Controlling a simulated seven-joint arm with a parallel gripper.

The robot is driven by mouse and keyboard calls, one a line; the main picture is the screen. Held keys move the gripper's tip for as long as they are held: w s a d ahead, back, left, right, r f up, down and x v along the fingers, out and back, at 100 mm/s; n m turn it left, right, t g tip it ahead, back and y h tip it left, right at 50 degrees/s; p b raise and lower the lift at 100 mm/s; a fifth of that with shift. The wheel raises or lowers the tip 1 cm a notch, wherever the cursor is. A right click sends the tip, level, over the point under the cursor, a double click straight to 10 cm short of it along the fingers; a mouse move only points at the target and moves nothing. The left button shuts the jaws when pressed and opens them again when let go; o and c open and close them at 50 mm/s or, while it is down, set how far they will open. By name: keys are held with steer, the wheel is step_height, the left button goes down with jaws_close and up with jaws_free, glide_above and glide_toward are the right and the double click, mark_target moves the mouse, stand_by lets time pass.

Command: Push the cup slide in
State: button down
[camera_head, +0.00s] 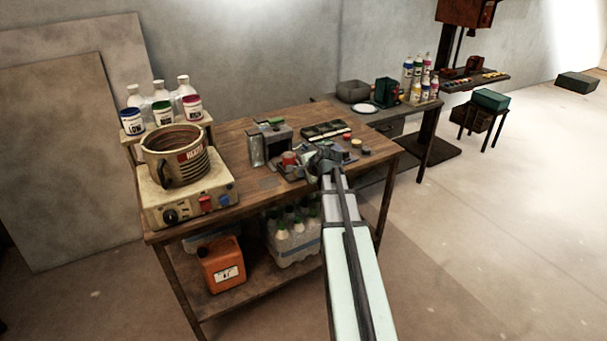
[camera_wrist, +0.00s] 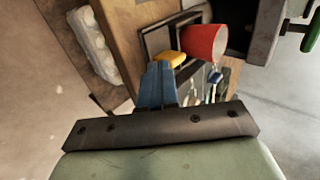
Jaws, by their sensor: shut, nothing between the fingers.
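A red cup (camera_head: 289,158) stands at the front of a grey machine (camera_head: 256,149) on the wooden bench. In the wrist view the red cup (camera_wrist: 203,44) is beside a dark frame (camera_wrist: 151,42) that looks like the slide, with the dark machine body (camera_wrist: 238,30) beyond the cup. A yellow piece (camera_wrist: 170,59) lies between the cup and my fingertips. My gripper (camera_head: 325,158) is to the right of the cup in the head view. Its blue fingers (camera_wrist: 160,68) are shut and empty, pointing at the yellow piece. I cannot tell whether they touch it. My gripper partly hides the slide in the head view.
A black compartment tray (camera_head: 326,130) lies behind my gripper, with small round pots (camera_head: 356,143) to its right. A hot plate (camera_head: 187,200) with a large pot (camera_head: 174,157) stands at the bench's left end. The bench's front edge is close below my arm.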

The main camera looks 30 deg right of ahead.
mark_target(292, 159)
steer(key=w, duration=0.8)
steer(key=shift+w, duration=0.4)
steer(key=shift+w+r, duration=0.1)
steer(key=shift+w, duration=0.1)
steer(key=s, duration=0.5)
steer(key=shift+s, duration=0.15)
steer(key=v, duration=0.9)
steer(key=shift+r, duration=0.3)
